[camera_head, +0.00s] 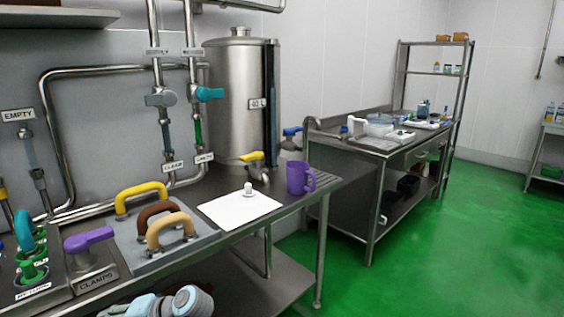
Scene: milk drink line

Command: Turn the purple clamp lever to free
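The purple clamp lever (90,239) sits on a grey metal block labelled CLAMPS (95,277) at the lower left. Its round hub is at the left and its handle points right and slightly up in the picture. No gripper is near or touching it. Part of one of my arms shows at the bottom edge, below and right of the lever, but neither gripper is in view.
Right of the lever, a plate (190,241) carries yellow, brown and tan arched handles. Left of it is a panel (45,295) with teal and green fittings. A white sheet (232,211), purple jug (299,178) and steel tank (225,110) stand further back. Green floor is clear at right.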

